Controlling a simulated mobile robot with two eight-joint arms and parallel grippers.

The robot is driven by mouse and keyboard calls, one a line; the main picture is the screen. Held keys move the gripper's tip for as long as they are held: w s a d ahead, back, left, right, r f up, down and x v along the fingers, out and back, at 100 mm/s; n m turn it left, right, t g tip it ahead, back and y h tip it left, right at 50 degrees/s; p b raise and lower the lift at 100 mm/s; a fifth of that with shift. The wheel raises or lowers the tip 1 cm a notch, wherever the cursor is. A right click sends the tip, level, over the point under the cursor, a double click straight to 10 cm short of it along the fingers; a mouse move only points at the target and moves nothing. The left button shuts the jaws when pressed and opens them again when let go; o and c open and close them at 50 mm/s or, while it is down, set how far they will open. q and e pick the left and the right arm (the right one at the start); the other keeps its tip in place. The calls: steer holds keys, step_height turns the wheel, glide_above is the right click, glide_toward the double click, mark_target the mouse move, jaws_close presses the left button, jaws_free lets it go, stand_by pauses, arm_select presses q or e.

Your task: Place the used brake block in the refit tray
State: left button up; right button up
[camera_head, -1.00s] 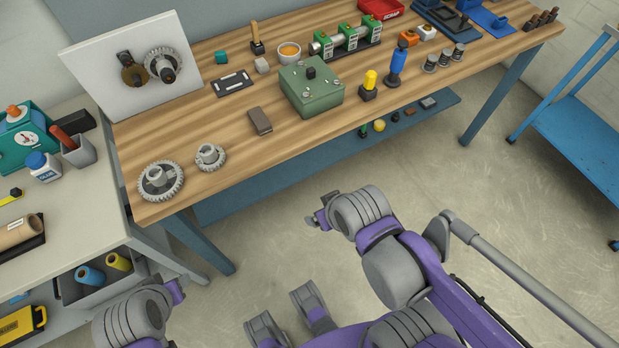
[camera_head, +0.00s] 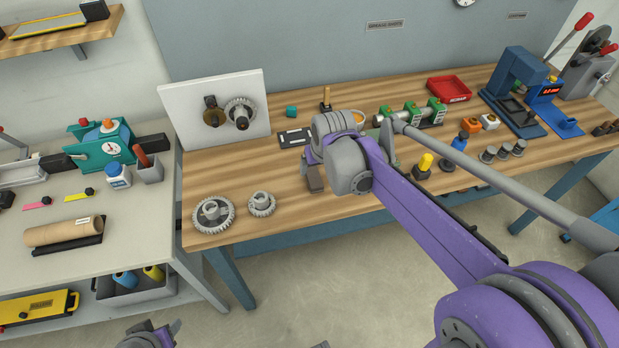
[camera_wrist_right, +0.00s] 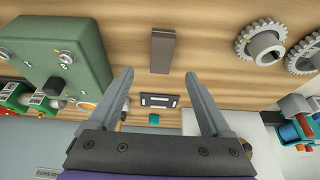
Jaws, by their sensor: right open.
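The used brake block, a dark brown-grey bar, lies on the wooden bench; it shows in the right wrist view (camera_wrist_right: 162,50) and partly below my right arm in the head view (camera_head: 315,180). My right gripper (camera_wrist_right: 158,77) is open and empty, its two fingers apart, with the block just beyond the fingertips in the picture. A flat black tray with white markings (camera_head: 294,138) lies behind the block; it also shows between the fingers in the wrist view (camera_wrist_right: 158,100). I cannot tell if it is the refit tray. Only a bit of my left arm shows at the bottom.
Two grey gears (camera_head: 213,214) lie to the left. A green box (camera_wrist_right: 63,45) stands beside the block, mostly hidden by my arm in the head view. A white panel (camera_head: 187,113) stands at the back left; a red tray (camera_head: 449,89) lies at the back right.

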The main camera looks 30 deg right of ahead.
mark_target(314, 177)
steer(key=x, duration=0.7)
steer(key=shift+w+f, duration=0.1)
steer(key=shift+f, duration=0.1)
jaws_close()
